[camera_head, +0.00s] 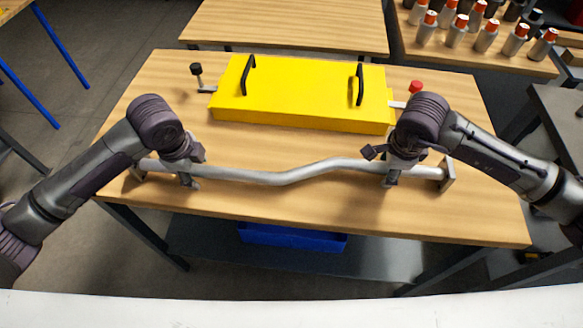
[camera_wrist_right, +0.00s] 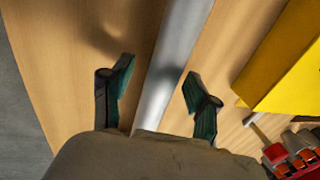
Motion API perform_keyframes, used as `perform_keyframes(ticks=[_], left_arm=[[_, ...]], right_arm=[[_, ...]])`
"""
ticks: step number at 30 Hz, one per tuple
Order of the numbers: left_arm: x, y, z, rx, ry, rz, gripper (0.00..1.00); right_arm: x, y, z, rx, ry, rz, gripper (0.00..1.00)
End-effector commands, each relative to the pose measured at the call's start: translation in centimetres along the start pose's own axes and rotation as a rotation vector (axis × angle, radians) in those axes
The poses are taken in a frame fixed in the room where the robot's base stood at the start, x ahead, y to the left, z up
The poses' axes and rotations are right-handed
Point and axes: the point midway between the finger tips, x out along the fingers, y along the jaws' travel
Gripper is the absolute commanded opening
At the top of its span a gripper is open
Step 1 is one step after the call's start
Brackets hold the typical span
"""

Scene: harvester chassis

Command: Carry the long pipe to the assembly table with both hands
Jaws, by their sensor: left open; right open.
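My left gripper (camera_head: 187,180) is open over the pipe's left part. My right gripper (camera_head: 388,180) is open over its right part. In the right wrist view the pipe (camera_wrist_right: 172,70) runs between the two open fingers (camera_wrist_right: 158,92), with a gap on each side. The left gripper's fingertips are partly hidden by its wrist.
A yellow box (camera_head: 300,95) with two black handles stands behind the pipe on the wooden table (camera_head: 320,215). A black knob (camera_head: 196,70) and a red knob (camera_head: 415,87) flank it. Another wooden table (camera_head: 285,25) is behind. Bottles (camera_head: 486,37) stand at back right. A blue bin (camera_head: 292,238) is below.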

Motion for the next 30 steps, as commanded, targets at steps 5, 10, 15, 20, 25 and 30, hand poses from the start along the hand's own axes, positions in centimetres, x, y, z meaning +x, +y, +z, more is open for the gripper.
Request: perform_keyframes(ticks=[5,10,15,20,25,30], left_arm=[[0.07,0.0,-0.01,0.0,0.0,0.0,0.6],[0.05,0.01,-0.01,0.0,0.0,0.0,0.45],[0.03,0.0,0.0,0.0,0.0,0.0,0.16],[0.02,-0.01,0.01,0.0,0.0,0.0,0.0],[0.01,-0.02,0.02,0.0,0.0,-0.001,0.0],[-0.21,-0.19,0.01,0.0,0.0,-0.006,0.0]], right_arm=[[0.06,0.0,0.01,0.0,0.0,0.0,0.6],[0.04,-0.01,0.01,0.0,0.0,0.0,0.45],[0.02,-0.01,0.01,0.0,0.0,0.0,0.17],[0.01,-0.02,0.01,0.0,0.0,-0.001,0.0],[0.0,-0.02,0.01,0.0,0.0,-0.001,0.0],[-0.22,-0.2,0.05,0.001,-0.003,-0.006,0.0]])
